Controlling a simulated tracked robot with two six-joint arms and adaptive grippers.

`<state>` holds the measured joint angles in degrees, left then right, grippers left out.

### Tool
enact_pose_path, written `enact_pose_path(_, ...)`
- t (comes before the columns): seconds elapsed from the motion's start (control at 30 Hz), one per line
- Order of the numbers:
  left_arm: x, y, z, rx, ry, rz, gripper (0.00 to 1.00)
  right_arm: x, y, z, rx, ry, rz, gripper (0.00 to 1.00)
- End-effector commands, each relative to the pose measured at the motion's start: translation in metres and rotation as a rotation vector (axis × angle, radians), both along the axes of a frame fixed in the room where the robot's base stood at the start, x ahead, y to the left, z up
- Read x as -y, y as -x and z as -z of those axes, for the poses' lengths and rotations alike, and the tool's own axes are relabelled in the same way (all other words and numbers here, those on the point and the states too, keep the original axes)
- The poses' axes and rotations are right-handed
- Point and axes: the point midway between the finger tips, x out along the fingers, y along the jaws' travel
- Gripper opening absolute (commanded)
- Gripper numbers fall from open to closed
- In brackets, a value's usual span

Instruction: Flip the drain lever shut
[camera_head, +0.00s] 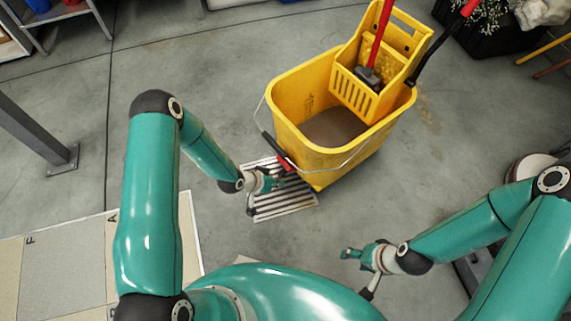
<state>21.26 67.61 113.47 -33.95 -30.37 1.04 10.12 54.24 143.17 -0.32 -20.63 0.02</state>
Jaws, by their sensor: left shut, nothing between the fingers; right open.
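A yellow mop bucket (345,160) stands on the floor at the upper centre, with grey-brown water inside. A red-and-black lever (285,161), which looks like the drain lever, sits at the bucket's lower left corner, slanting down to the right. My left gripper (280,183) is shut and empty just below this lever, over the slatted floor grate (286,208). I cannot tell whether it touches the lever. My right gripper (356,274) is open and empty, low over bare floor right of centre, well away from the bucket.
A yellow wringer (362,92) with a red-handled mop shaft (380,35) sits on the bucket's back. A thin wire bail hangs around its front. A grey post (38,134) stands at left, and a dark planter (480,45) is at top right. Open floor lies between.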

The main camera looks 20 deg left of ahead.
Motion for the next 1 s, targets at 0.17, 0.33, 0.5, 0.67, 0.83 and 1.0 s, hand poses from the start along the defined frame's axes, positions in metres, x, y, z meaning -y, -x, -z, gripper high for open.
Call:
enact_pose_path(0.17, -0.043, -0.071, 0.065, 0.317, -0.055, 0.136, 0.00, 0.000, 0.000, 0.036, 0.000, 0.000, 0.000, 0.57)
enact_pose_path(0.33, -0.069, -0.095, 0.092, 0.494, -0.111, 0.253, 0.00, 0.000, 0.000, 0.050, 0.000, 0.000, 0.000, 0.57)
enact_pose_path(0.5, -0.079, -0.100, 0.100, 0.559, -0.137, 0.309, 0.00, 0.000, 0.000, 0.053, 0.000, 0.000, 0.000, 0.57)
enact_pose_path(0.67, -0.080, -0.101, 0.099, 0.563, -0.140, 0.313, 0.00, 0.000, 0.000, 0.052, 0.000, 0.000, 0.000, 0.57)
enact_pose_path(0.83, -0.079, -0.101, 0.099, 0.562, -0.139, 0.312, 0.00, 0.000, 0.000, 0.052, 0.000, 0.000, 0.000, 0.57)
enact_pose_path(1.0, -0.073, -0.107, 0.106, 0.563, -0.138, 0.315, 0.00, 0.000, 0.000, 0.057, 0.000, 0.000, 0.000, 0.57)
